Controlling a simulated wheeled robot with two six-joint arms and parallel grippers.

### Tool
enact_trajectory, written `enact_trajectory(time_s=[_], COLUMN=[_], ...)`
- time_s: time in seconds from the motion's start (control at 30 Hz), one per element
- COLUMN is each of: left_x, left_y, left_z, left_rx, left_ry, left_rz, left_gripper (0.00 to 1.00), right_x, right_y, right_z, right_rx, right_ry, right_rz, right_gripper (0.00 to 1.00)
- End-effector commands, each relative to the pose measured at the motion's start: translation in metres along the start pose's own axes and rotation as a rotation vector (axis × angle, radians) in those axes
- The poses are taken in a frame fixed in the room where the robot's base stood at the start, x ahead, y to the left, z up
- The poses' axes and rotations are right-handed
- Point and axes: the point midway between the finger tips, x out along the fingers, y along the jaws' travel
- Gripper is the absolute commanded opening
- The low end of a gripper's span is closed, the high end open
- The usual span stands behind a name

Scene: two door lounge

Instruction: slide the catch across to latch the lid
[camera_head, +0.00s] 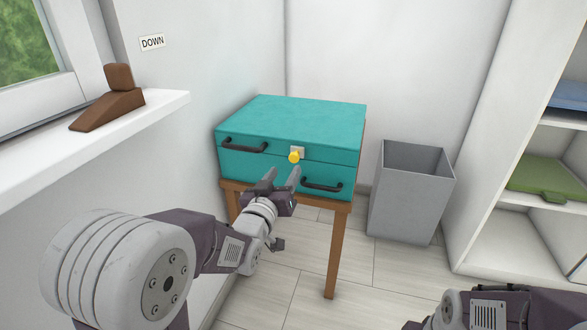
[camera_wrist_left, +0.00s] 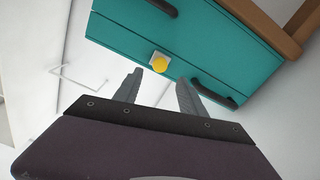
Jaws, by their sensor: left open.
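A teal box (camera_head: 292,120) with a shut lid sits on a small wooden table (camera_head: 341,207). The catch, a yellow knob (camera_head: 294,156) on a pale plate, is on the front face near the lid seam. It also shows in the left wrist view (camera_wrist_left: 159,64). My left gripper (camera_head: 284,173) is open and empty, just in front of and slightly below the knob, apart from it as far as I can see. Its two fingers (camera_wrist_left: 157,88) show in the left wrist view, pointing toward the box front. My right gripper is not in view; only part of my right arm shows.
Dark handles sit on the box front, one on the lid (camera_head: 243,145) and one lower right (camera_head: 322,185). A grey bin (camera_head: 408,195) stands right of the table. A white shelf unit (camera_head: 490,150) is at right. A window ledge (camera_head: 95,135) with a brown wedge (camera_head: 108,108) is at left.

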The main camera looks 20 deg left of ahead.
Motion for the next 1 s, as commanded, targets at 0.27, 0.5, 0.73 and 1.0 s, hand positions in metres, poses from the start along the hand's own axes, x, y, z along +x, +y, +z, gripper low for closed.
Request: enact_trajectory(time_s=[0.27,0.5,0.73,1.0], left_x=[0.051,0.085,0.089,0.089], left_y=[0.000,0.000,0.001,0.001], left_z=[0.003,0.001,-0.001,-0.001], left_rx=[0.000,0.000,0.000,0.000], left_ry=[0.001,0.000,-0.001,-0.001], left_rz=[0.001,0.001,0.000,0.000], left_gripper=[0.48,0.48,0.48,0.00], right_x=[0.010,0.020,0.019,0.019], right_y=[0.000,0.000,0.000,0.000], right_z=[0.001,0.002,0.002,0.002], right_rx=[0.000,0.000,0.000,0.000], right_ry=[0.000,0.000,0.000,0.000], right_rz=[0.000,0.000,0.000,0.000], right_gripper=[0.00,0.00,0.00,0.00])
